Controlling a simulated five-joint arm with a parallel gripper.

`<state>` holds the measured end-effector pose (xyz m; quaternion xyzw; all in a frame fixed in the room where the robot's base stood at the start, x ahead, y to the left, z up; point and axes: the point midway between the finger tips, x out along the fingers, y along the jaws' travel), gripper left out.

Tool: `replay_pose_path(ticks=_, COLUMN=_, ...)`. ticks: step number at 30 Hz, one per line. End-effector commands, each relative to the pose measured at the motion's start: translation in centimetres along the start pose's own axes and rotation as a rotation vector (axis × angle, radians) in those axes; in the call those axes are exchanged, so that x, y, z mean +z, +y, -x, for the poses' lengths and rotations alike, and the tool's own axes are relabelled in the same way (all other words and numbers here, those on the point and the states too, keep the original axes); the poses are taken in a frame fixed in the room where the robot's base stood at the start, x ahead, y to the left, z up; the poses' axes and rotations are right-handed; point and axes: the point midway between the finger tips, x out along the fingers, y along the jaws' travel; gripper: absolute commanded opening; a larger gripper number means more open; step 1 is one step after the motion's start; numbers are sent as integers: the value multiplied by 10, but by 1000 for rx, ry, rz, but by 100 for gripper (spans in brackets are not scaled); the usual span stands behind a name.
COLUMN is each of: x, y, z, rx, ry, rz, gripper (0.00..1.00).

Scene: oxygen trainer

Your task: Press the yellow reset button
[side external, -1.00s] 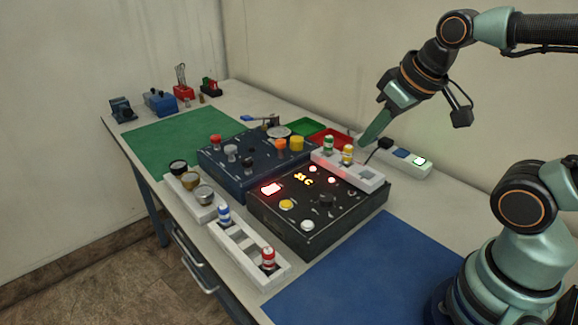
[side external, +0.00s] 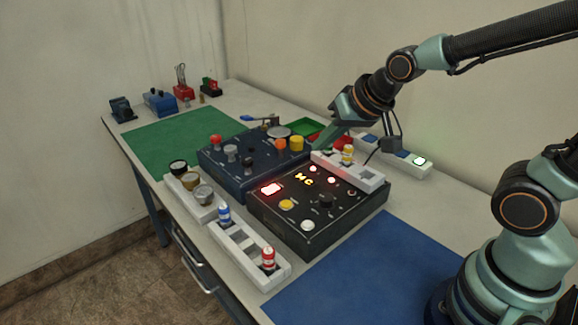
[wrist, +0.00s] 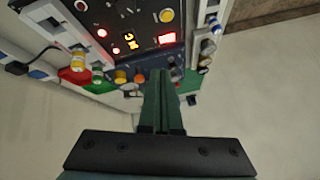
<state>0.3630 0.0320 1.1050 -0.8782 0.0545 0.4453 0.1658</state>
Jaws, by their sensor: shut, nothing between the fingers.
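A flat round yellow button (side external: 287,204) sits on the black panel box (side external: 318,222), near its left front; the wrist view shows it at the top (wrist: 166,15). A taller yellow cap (side external: 297,143) stands at the right rear of the blue panel box (side external: 240,172). I cannot read which one is labelled reset. My gripper (side external: 317,146) is shut and empty. In the side view its tip is just right of the tall yellow cap, with a gap I cannot judge. In the wrist view the closed fingers (wrist: 160,73) point toward the blue box.
A white rack with a yellow-banded bottle (side external: 347,154) stands behind the black box, close beneath my gripper. Another white rack (side external: 245,250) holds blue and red bottles. Green and red trays lie behind. The blue mat (side external: 350,275) is clear.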

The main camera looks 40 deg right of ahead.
Motion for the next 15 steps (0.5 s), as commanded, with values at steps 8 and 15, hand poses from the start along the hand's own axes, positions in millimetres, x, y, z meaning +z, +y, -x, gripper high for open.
replay_pose_path(ticks=8, x=-1, y=-29, z=-53, rx=-89, ry=64, rz=-249, gripper=0)
replay_pose_path(ticks=15, x=-1, y=-40, z=-70, rx=-135, ry=90, rz=-348, gripper=0)
